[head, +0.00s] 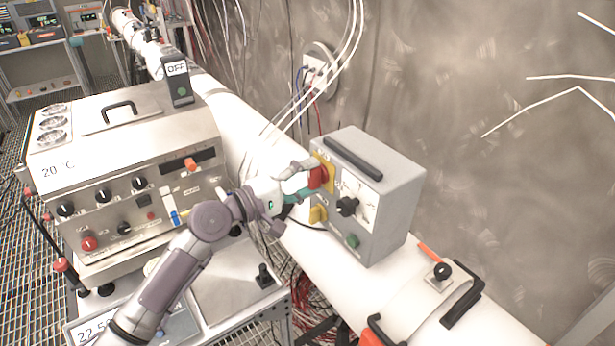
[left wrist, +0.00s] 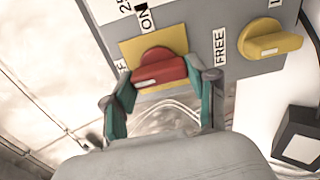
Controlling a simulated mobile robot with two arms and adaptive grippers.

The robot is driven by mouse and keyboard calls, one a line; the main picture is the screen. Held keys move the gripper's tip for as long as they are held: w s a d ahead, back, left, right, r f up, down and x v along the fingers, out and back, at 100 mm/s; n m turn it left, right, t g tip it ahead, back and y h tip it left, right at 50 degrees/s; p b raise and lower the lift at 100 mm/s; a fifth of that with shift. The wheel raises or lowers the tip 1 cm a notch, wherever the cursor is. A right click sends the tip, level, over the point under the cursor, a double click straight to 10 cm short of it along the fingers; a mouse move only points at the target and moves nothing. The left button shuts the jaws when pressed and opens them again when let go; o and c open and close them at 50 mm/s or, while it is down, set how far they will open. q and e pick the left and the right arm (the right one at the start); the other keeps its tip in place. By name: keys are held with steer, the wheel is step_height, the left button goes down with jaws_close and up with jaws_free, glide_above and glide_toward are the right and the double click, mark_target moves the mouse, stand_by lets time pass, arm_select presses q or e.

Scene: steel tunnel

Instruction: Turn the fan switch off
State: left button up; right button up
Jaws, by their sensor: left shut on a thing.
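The fan switch is a red rotary knob (left wrist: 160,70) on a yellow plate (left wrist: 130,50), on the front of a grey box. In the left wrist view an "ON" label sits beside the plate. The red knob (head: 318,178) also shows in the head view, partly covered by my gripper. My left gripper (head: 298,186) is at the knob. In the left wrist view my left gripper (left wrist: 165,88) has its teal fingertips on both sides of the knob, shut on it. My right gripper is in neither view.
The grey box (head: 400,190) sits on a large white pipe (head: 240,120). A yellow knob (left wrist: 268,44) labelled "FREE" is beside the switch. A control unit (head: 130,150) with several knobs stands at left. An "OFF" sign (head: 177,69) stands behind it.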

arm_select(q)
steer(key=o, duration=1.2)
steer(key=shift+c, duration=0.2)
steer(key=v, duration=1.2)
